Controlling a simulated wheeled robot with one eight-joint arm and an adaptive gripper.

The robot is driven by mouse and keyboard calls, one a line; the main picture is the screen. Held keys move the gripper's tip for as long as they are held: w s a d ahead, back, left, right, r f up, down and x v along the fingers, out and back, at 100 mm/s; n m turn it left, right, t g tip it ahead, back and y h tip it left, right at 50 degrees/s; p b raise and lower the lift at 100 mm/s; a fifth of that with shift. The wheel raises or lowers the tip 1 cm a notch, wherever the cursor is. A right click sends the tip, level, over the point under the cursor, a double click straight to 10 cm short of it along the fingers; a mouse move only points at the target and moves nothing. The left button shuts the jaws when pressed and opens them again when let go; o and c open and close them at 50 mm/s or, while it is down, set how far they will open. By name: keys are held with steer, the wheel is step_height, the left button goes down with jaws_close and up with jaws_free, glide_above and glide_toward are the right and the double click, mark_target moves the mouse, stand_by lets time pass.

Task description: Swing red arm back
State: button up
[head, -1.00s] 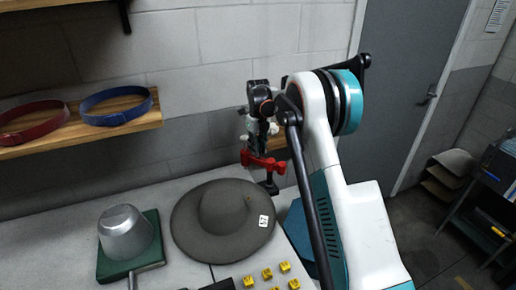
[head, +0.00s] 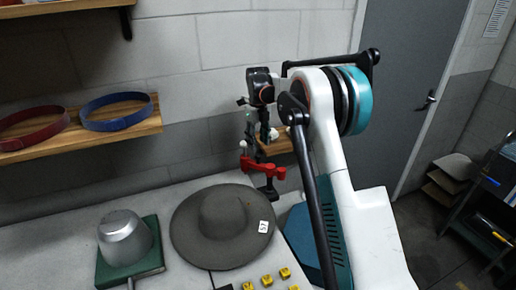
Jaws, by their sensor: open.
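The red arm (head: 265,169) is a short red bar on a dark stand, at the back edge of the table beyond the grey hat. My gripper (head: 249,139) hangs pointing down just above the red arm's left end. Its fingers are small and partly lost against the wall and linkage. It looks open, with nothing seen held. Whether a finger touches the red arm I cannot tell.
The wide-brimmed grey hat (head: 205,236) with a white tag lies in front of the red arm. A metal hat block (head: 124,238) on a green base stands left. Yellow buttons (head: 267,280) are at the front. A wooden shelf (head: 80,138) holds red and blue bands.

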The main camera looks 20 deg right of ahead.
steer(key=shift+r, duration=0.85)
steer(key=shift+c, duration=0.3)
